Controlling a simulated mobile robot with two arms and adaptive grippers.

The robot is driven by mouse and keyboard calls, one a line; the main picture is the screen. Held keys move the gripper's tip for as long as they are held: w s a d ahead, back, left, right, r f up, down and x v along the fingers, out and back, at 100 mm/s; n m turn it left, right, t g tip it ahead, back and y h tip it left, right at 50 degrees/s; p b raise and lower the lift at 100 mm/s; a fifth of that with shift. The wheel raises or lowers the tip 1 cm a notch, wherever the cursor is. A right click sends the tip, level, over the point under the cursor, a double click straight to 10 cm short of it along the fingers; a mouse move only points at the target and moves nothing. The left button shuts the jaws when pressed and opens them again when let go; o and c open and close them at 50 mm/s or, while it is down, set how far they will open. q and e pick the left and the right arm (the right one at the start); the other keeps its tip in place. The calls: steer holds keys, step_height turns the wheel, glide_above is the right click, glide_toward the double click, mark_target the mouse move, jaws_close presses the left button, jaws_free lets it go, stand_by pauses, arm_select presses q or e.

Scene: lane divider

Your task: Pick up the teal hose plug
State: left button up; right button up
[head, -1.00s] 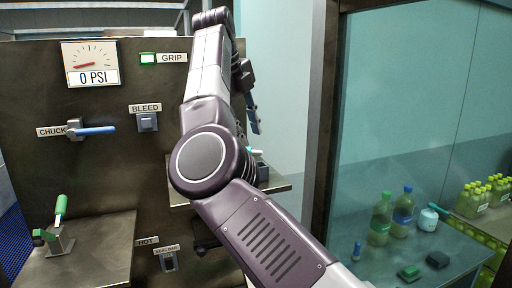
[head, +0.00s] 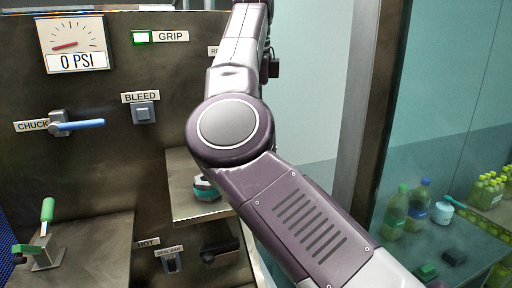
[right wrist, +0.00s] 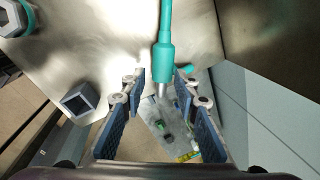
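The teal hose plug (right wrist: 164,60) shows in the right wrist view, with a thin stem at the top, a thicker teal body and a metal tip pointing down the picture. My right gripper (right wrist: 160,90) is open, its blue-padded fingers on either side of the line of the plug. The metal tip lies near the gap between the fingertips; I see no finger closed on it. In the head view my right arm hides the plug and its own gripper. My left gripper is in neither current view.
A metal shelf (head: 183,207) holds a teal-and-white piece (head: 205,188). The right wrist view also shows a hexagonal teal-rimmed piece (right wrist: 14,18) and a square metal socket (right wrist: 79,102). A panel with a gauge (head: 75,43) and blue chuck lever (head: 80,126) stands left; bottles (head: 417,204) stand right.

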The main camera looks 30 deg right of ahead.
steer(key=shift+w+d+f+p, duration=0.15)
steer(key=shift+f+p, duration=0.05)
steer(key=shift+f, duration=0.35)
steer(key=shift+w+d+f+p, duration=0.1)
steer(key=shift+d+f+p, duration=0.1)
steer(key=shift+f, duration=0.35)
steer(key=shift+w+d+f, duration=0.1)
steer(key=shift+w+f, duration=0.05)
steer(key=shift+f, duration=0.45)
steer(key=shift+w+f, duration=0.15)
steer(key=shift+f, duration=0.45)
steer(key=shift+s, duration=0.1)
steer(key=shift+c, duration=1)
steer(key=c, duration=0.5)
arm_select(q)
steer(key=shift+w+d+r, duration=0.15)
steer(key=shift+w+r, duration=0.55)
steer(key=shift+w, duration=0.15)
arm_select(e)
jaws_close()
arm_select(q)
steer(key=shift+w, duration=0.2)
